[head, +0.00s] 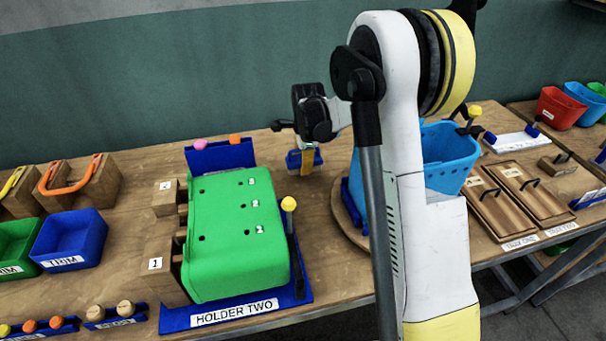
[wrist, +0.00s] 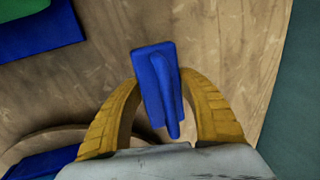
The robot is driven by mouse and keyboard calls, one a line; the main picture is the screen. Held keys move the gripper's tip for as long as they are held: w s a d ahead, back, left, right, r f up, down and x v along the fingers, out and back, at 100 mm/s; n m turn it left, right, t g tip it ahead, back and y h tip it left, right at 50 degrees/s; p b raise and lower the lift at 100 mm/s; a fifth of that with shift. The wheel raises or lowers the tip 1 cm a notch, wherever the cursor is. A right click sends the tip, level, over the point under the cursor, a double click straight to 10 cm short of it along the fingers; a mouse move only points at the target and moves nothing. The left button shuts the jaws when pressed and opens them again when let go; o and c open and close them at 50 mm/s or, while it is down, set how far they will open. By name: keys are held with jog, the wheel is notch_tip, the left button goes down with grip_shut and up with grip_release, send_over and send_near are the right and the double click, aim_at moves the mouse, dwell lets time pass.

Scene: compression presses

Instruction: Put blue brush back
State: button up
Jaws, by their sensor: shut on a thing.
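The blue brush (wrist: 152,75) is a flat blue block with a raised handle along it. My gripper (wrist: 163,82) has its two yellow fingers on either side of the brush and is shut on it. In the head view my gripper (head: 306,158) is behind the green part, between it and the blue bin. There the brush (head: 293,161) shows only as a small blue patch by the fingers. Wood tabletop lies below it in the wrist view; the gap to the table cannot be told.
The green part (head: 225,240) sits in a blue holder (head: 262,306) labelled HOLDER TWO, with a yellow-knobbed lever (head: 289,205). A blue bin (head: 448,160) stands on a round board at right, partly hidden by my arm. Wooden lids (head: 503,213) and trim bins (head: 70,240) lie farther out.

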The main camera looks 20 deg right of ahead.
jog(key=shift+s+b+x, duration=0.15)
jog(key=shift+b+x, duration=0.1)
jog(key=shift+x, duration=0.55)
jog(key=shift+s+b+x, duration=0.2)
jog(key=shift+b+x, duration=0.05)
jog(key=shift+x, duration=0.55)
jog(key=shift+f, duration=0.1)
jog(key=shift+f, duration=0.2)
jog(key=o, duration=1.4)
jog(key=shift+c, duration=0.2)
jog(key=shift+r, duration=0.1)
